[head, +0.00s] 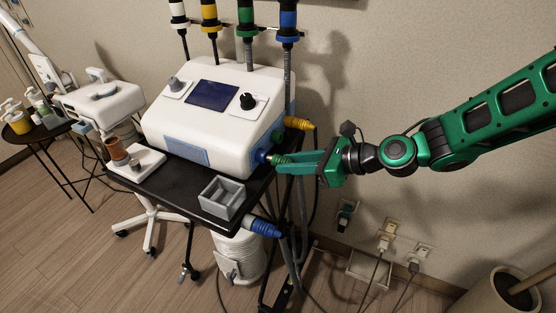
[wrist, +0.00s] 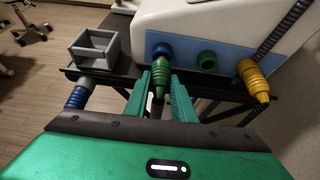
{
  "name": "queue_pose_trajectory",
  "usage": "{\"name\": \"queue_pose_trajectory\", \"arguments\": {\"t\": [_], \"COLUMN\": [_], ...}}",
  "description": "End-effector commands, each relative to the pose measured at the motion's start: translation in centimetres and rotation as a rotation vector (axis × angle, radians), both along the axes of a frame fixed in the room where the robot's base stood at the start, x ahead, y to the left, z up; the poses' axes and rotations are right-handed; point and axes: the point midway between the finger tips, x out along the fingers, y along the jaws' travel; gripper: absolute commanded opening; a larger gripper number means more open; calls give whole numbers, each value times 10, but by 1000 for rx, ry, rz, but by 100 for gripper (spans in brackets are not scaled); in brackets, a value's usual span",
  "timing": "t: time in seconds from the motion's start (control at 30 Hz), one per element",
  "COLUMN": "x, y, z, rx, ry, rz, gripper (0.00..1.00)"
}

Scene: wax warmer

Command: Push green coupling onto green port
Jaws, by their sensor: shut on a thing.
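My gripper (head: 296,161) is shut on the green coupling (head: 279,159) at the right side of the white machine (head: 215,110). In the wrist view, the green coupling (wrist: 158,77) stands between my two fingers (wrist: 161,86), its front end pointing at the machine. The green port (wrist: 207,59) is on the machine's blue side strip, to the right of the coupling and uncovered. The blue port (wrist: 161,50) lies just beyond the coupling's front end and is partly covered. Whether the coupling touches the blue port I cannot tell.
A yellow coupling (wrist: 252,80) sits at the right end of the strip, with a dark hose nearby. A blue coupling (head: 263,228) is at the cart's front edge. A grey divided box (head: 222,197) stands on the black cart top. The wall is behind.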

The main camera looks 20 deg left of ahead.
Motion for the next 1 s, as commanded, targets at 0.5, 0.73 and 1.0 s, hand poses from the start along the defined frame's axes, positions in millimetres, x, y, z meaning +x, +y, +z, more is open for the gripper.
{"name": "queue_pose_trajectory", "arguments": {"t": [0.5,0.73,1.0], "x": [-1,-2,-3], "y": [-22,-33,-43], "z": [0,0,0], "rx": [-1,-1,-1], "ry": [-1,-1,-1], "rz": [0,-2,0], "gripper": [0,0,0]}}
